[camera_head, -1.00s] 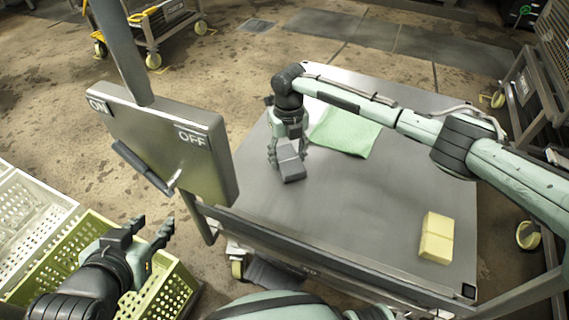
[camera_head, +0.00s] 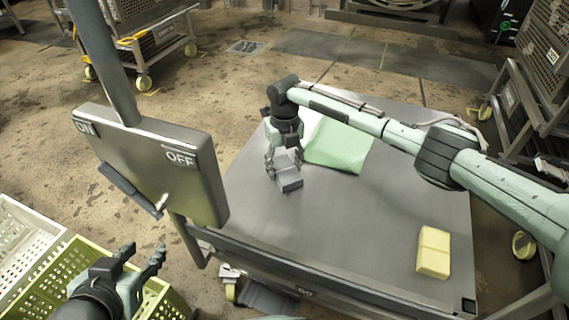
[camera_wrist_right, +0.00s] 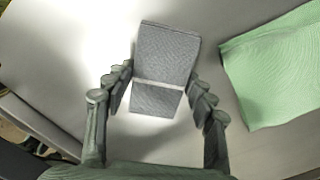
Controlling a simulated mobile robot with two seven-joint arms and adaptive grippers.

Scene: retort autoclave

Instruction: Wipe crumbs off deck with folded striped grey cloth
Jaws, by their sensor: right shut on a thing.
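The folded grey cloth with a pale stripe (camera_head: 289,182) is in my right gripper (camera_head: 284,161), at the left part of the grey metal deck (camera_head: 345,220). In the right wrist view the cloth (camera_wrist_right: 166,57) sits between the two fingers of the right gripper (camera_wrist_right: 160,92), and its pale stripe runs across it. It is low over the deck; I cannot tell whether its whole underside touches. I cannot make out any crumbs. My left gripper (camera_head: 143,261) is open and empty, left of the deck and over the green crate.
A flat green cloth (camera_head: 338,146) lies just right of my right gripper. A folded yellow cloth (camera_head: 433,252) lies at the deck's front right. The ON/OFF panel (camera_head: 160,165) stands by the left edge. A yellow-green crate (camera_head: 45,275) is at lower left. The deck's middle is clear.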

